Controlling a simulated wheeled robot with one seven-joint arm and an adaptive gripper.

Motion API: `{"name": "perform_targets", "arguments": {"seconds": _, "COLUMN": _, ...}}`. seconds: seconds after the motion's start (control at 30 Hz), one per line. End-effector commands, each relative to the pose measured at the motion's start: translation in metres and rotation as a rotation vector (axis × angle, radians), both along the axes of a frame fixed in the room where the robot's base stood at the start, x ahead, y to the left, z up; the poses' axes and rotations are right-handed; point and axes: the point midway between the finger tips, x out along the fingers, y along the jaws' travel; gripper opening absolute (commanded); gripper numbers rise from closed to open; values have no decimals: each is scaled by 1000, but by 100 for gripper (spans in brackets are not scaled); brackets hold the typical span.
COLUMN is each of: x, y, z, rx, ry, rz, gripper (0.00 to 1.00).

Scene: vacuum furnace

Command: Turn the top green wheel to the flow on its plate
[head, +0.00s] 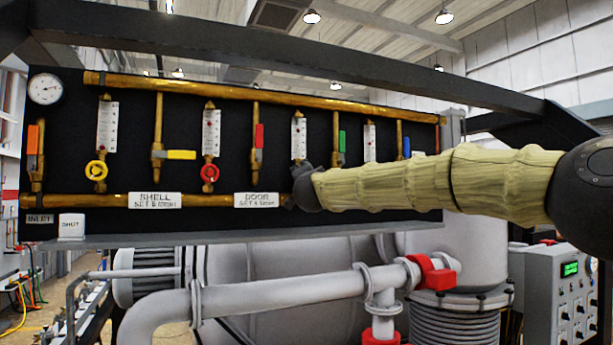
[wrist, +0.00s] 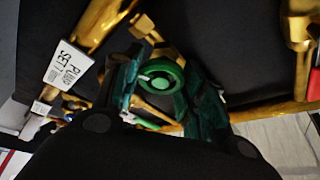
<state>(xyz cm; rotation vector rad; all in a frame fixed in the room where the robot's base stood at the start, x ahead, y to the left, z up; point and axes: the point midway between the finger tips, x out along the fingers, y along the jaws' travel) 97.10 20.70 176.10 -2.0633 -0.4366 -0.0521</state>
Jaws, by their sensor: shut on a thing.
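The green wheel (wrist: 162,74) sits on a brass valve in the wrist view, between the two dark green fingers of my gripper (wrist: 160,90), which is shut on it. In the head view my gripper (head: 304,188) reaches the panel below a flow tube (head: 298,137) and hides the wheel. A white plate (wrist: 68,66) beside the wheel in the wrist view seems to read "PUMP SET"; its number is too blurred to read. My arm covers that plate's place in the head view. The float reading in the tube is too small to tell.
A yellow wheel (head: 96,170) and a red wheel (head: 209,172) are on the panel to the left. A green lever (head: 342,141) and a blue lever (head: 407,147) stand close above my arm. The brass lower pipe (head: 95,201) runs along the panel.

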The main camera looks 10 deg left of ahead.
Motion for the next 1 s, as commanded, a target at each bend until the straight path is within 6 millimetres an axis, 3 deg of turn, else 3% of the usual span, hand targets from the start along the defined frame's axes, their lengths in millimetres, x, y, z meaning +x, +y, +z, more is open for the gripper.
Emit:
{"name": "perform_targets", "arguments": {"seconds": 0.1, "x": 0, "y": 2, "z": -4, "rx": -3, "ry": 4, "rz": 4, "gripper": 18}}
{"name": "perform_targets", "arguments": {"seconds": 0.13, "x": 0, "y": 2, "z": -4, "rx": -3, "ry": 4, "rz": 4, "gripper": 47}}
{"name": "perform_targets", "arguments": {"seconds": 0.23, "x": 0, "y": 2, "z": -3, "rx": -3, "ry": 2, "rz": 2, "gripper": 64}}
{"name": "perform_targets", "arguments": {"seconds": 0.67, "x": -4, "y": -1, "z": -1, "rx": -2, "ry": 0, "rz": 0, "gripper": 64}}
{"name": "perform_targets", "arguments": {"seconds": 1.0, "x": -44, "y": -13, "z": -10, "rx": -4, "ry": 0, "rz": 2, "gripper": 64}}
